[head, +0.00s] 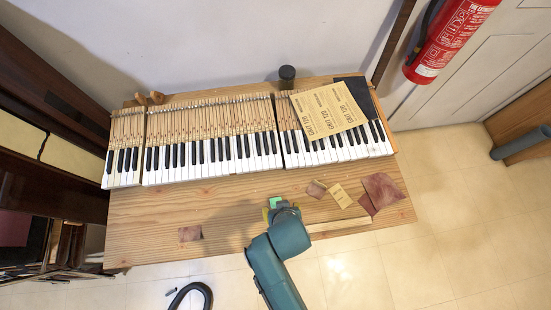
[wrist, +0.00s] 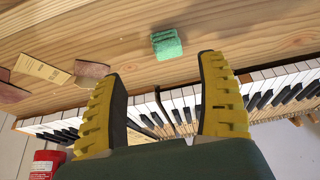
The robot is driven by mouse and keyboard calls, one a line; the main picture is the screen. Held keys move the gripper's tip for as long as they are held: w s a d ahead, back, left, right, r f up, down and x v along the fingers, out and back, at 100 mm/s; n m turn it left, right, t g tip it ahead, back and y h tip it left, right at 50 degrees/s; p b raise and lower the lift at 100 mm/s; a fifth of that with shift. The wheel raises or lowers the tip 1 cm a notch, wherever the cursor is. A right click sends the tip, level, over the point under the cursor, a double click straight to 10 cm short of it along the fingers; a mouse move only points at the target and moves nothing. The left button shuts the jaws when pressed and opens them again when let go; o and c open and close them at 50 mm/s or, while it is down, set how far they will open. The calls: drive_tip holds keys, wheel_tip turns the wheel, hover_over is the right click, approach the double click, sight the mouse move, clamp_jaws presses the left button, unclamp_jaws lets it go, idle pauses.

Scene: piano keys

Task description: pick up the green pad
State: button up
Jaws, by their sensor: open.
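The green pad (wrist: 167,44) is a small block lying on the wooden tabletop, just beyond and between my fingertips in the wrist view. In the head view the green pad (head: 275,201) shows at the far edge of my gripper, partly hidden by it. My gripper (wrist: 160,68) has yellow ribbed fingers with dark inner pads, spread wide apart with nothing between them. In the head view my gripper (head: 280,208) is over the front half of the table, mostly hidden by my own arm.
Piano keys (head: 215,150) run along the back of the wooden table (head: 140,230). Sandpaper sheets (head: 328,110) lie on the keys' right part. Sandpaper scraps (head: 381,191) lie to the right and another scrap (head: 190,233) to the left. A dark jar (head: 287,77) stands behind the keys.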

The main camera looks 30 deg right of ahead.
drive_tip(key=x, duration=0.4)
drive_tip(key=shift+w+f+b, duration=0.15)
drive_tip(key=shift+f+b, duration=0.1)
drive_tip(key=shift+b, duration=0.15)
drive_tip(key=x, duration=0.2)
drive_tip(key=b+x, duration=0.1)
drive_tip(key=x, duration=0.2)
drive_tip(key=shift+w+a+b, duration=0.15)
drive_tip(key=shift+w+b, duration=0.15)
drive_tip(key=shift+w, duration=0.15)
drive_tip(key=c, duration=0.9)
drive_tip(key=shift+c, duration=0.3)
wheel_tip(320, 180, up, 10)
drive_tip(key=p, duration=0.2)
drive_tip(key=shift+r+p, duration=0.1)
drive_tip(key=shift+p, duration=0.2)
drive_tip(key=shift+o, duration=1)
drive_tip(key=c, duration=0.4)
